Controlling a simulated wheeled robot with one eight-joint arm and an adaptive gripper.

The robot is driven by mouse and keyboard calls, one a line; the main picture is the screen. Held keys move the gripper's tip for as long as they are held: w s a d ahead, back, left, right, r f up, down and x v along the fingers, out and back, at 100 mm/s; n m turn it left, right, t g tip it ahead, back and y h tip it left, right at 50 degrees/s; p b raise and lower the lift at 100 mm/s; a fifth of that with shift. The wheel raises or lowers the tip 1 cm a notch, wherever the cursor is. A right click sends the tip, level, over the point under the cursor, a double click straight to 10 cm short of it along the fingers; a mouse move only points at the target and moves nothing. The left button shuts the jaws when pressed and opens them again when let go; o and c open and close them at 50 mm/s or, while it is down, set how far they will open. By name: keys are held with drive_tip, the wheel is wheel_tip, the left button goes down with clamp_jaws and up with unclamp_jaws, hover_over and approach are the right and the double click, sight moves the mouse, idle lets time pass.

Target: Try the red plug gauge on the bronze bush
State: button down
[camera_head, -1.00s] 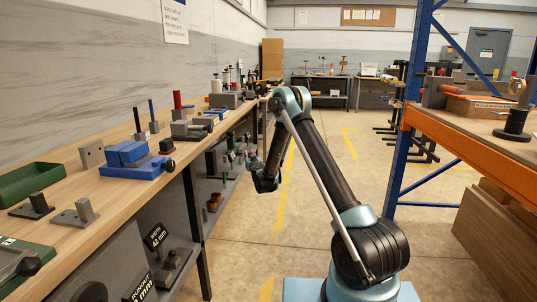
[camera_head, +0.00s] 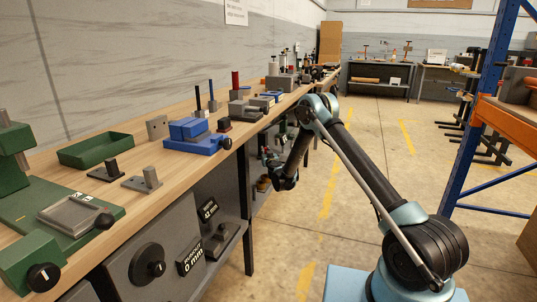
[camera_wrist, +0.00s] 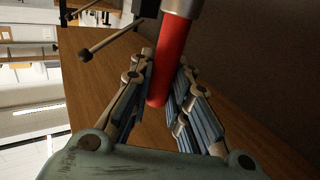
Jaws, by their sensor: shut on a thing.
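In the wrist view my gripper (camera_wrist: 160,88) is shut on the red plug gauge (camera_wrist: 170,65). The red cylinder lies between the two fingers, and a grey part (camera_wrist: 182,7) continues from it at the top edge. In the head view the arm's end hangs low beside the bench's front edge; the fingers and gauge are too small to make out there. I cannot make out the bronze bush for certain. Small bronze-coloured round pieces (camera_head: 263,183) show on the shelf under the bench.
The long wooden bench (camera_head: 95,192) carries a blue vise (camera_head: 192,140), a green tray (camera_head: 95,150) and a red upright cylinder (camera_head: 235,80). An orange and blue rack (camera_head: 505,118) stands at the right. The floor between is open.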

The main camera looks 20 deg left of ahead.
drive_tip(key=shift+f, duration=2.9)
drive_tip(key=shift+f, duration=2.3)
drive_tip(key=c, duration=1.4)
unclamp_jaws()
drive_tip(key=shift+c, duration=0.2)
drive_tip(key=shift+s, duration=0.1)
drive_tip(key=v, duration=0.7)
drive_tip(key=shift+s, duration=0.2)
drive_tip(key=shift+d+r, duration=0.1)
drive_tip(key=shift+d, duration=0.05)
